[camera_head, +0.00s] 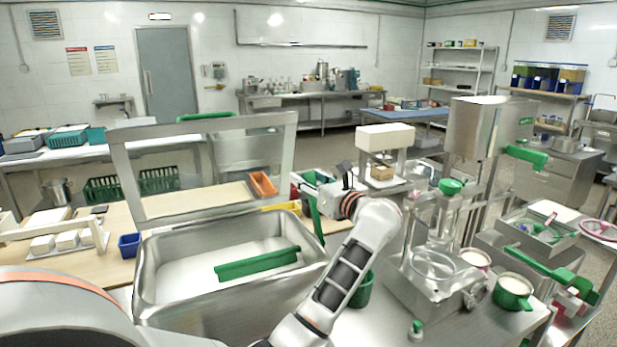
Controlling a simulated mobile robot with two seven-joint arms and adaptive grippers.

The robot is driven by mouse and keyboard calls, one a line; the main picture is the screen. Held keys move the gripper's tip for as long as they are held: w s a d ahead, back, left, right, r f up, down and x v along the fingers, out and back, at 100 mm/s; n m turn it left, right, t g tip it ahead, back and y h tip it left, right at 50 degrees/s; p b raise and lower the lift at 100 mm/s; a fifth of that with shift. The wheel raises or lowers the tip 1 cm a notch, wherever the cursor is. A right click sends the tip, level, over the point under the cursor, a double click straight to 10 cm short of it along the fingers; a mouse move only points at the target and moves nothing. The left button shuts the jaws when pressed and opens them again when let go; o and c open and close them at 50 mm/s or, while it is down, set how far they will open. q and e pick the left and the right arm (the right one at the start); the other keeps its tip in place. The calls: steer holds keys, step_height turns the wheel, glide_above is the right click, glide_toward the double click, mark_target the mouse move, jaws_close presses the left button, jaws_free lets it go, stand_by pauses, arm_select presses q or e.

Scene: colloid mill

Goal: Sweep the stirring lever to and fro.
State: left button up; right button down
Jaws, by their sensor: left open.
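I cannot tell for certain which part is the stirring lever. A green bar (257,263) lies in the steel basin (165,318), and a green upright strip (315,218) shows just below my left gripper. My left gripper (312,184) is open above the basin's far right corner, beside that strip; contact is unclear. My arm hides part of the basin's right side. The steel mill machine (485,125) stands at the right, with a green handle (526,155) on its upper housing and a clear bowl (433,263) low in front. My right gripper does not show.
A steel frame (122,180) rises behind the basin. A green-handled cup (512,291) and a tray (538,232) crowd the right. Open floor lies farther back.

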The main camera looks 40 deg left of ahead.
arm_select(q)
steer(key=shift+c, duration=0.3)
